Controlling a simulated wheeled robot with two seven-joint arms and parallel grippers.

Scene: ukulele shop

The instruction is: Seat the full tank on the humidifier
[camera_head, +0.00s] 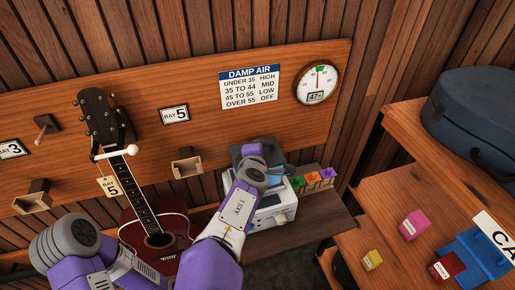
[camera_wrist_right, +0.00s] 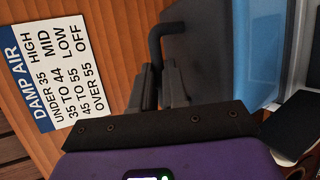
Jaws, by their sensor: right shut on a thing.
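The white humidifier (camera_head: 272,215) stands on a wooden shelf below the wall panel, partly covered by my right wrist. The tank has a dark grey top (camera_head: 276,152), seen just behind my wrist over the humidifier. In the right wrist view the tank shows as a translucent blue body (camera_wrist_right: 258,50) with a dark top and a black bent handle (camera_wrist_right: 156,38). My right gripper (camera_wrist_right: 160,82) is shut on that handle. Its fingers are hidden in the head view. I cannot tell whether the tank touches the humidifier. My left gripper is not in view.
A DAMP AIR chart (camera_head: 249,88) and a round gauge (camera_head: 316,85) hang above. A red guitar (camera_head: 158,240) hangs left of my forearm. A blue case (camera_head: 478,115) and a blue bin (camera_head: 478,262) occupy the right-hand shelves.

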